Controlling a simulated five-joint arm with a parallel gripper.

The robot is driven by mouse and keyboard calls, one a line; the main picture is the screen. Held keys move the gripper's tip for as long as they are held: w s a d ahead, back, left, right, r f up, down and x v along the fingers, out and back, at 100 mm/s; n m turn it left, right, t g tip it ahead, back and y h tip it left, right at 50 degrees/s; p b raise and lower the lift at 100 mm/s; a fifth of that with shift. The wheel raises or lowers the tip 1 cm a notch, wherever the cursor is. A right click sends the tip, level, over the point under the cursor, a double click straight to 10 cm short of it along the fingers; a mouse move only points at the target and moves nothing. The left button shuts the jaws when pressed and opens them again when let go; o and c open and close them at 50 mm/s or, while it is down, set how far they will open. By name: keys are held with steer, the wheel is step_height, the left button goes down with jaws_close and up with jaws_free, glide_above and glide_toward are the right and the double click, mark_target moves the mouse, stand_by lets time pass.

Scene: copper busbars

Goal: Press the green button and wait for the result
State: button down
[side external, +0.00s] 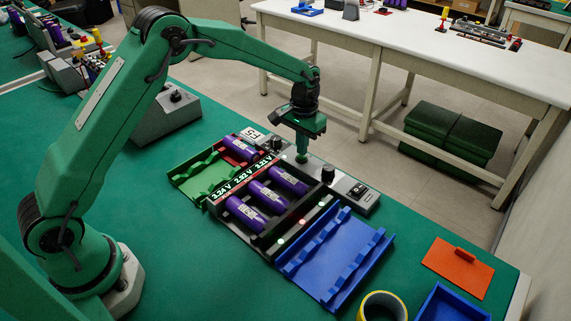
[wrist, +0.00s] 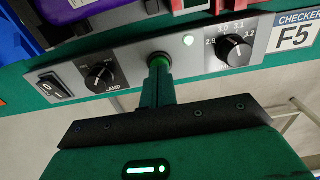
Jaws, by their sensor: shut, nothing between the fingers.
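The checker's grey control panel (side external: 333,178) is on the far side of the checker, and it also shows in the wrist view (wrist: 125,70). My gripper (side external: 302,156) is shut and empty, pointing down at the panel. In the wrist view its fingertips (wrist: 159,68) are over the green button (wrist: 160,55), of which only a green edge shows. They look in contact with it, but how far it is pressed I cannot tell.
A green tray (side external: 203,180) stands left of the checker and a blue tray (side external: 335,256) right of it. Two knobs (wrist: 99,77) (wrist: 235,48) and a rocker switch (wrist: 48,88) flank the button. Yellow tape (side external: 383,305) and an orange lid (side external: 457,268) lie at right.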

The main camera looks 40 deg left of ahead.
steer(key=shift+f, duration=0.55)
steer(key=shift+r, duration=0.15)
stand_by(0.4)
step_height(320, 180, up, 8)
stand_by(1.2)
